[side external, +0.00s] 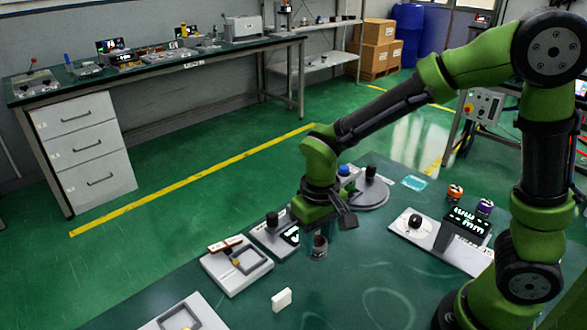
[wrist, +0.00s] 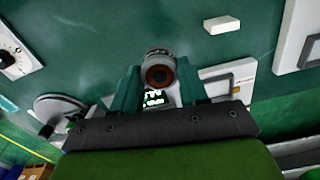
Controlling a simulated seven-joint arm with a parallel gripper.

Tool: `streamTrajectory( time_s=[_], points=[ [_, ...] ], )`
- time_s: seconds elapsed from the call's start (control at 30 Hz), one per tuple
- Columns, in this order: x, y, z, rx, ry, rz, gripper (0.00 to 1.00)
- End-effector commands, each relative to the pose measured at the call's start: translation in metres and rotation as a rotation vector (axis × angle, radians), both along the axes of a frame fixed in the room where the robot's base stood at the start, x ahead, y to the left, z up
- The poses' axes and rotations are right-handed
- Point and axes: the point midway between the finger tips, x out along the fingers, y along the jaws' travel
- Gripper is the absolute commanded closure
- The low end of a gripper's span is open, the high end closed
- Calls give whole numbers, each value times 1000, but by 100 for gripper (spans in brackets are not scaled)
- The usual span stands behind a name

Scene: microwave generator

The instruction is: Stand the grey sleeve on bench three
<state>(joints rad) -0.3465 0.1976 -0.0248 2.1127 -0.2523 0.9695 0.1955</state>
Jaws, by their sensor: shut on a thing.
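The grey sleeve (wrist: 159,57) is a short round ring with a dark reddish-brown core, seen end-on in the wrist view. My gripper (wrist: 158,80) has its two teal fingers on either side of the sleeve and is shut on it. In the side view my gripper (side external: 318,240) points down, and the sleeve (side external: 317,250) shows at its fingertips over the green table, just right of a station with a lit display. I cannot tell how far the sleeve is above the table. No station's number is readable, so I cannot tell which is bench three.
A framed tray (side external: 223,275) stands left of my gripper, beside the display station (side external: 262,236). A small white block (side external: 282,299) lies in front. A grey turntable (side external: 372,198) is behind, and a white panel with a dial (side external: 405,231) stands to the right.

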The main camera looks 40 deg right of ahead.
Motion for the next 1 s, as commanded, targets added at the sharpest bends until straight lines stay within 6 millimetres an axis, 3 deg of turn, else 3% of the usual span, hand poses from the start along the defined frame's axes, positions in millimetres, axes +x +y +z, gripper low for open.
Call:
streamTrajectory(
  time_s=[0.13, 0.6, 1.0],
  points=[
    [7, -8, -11, -2, 6, -103, 89],
    [8, -8, -73, -1, 4, -103, 89],
    [8, -7, -79, 0, 1, -103, 89]
  ],
)
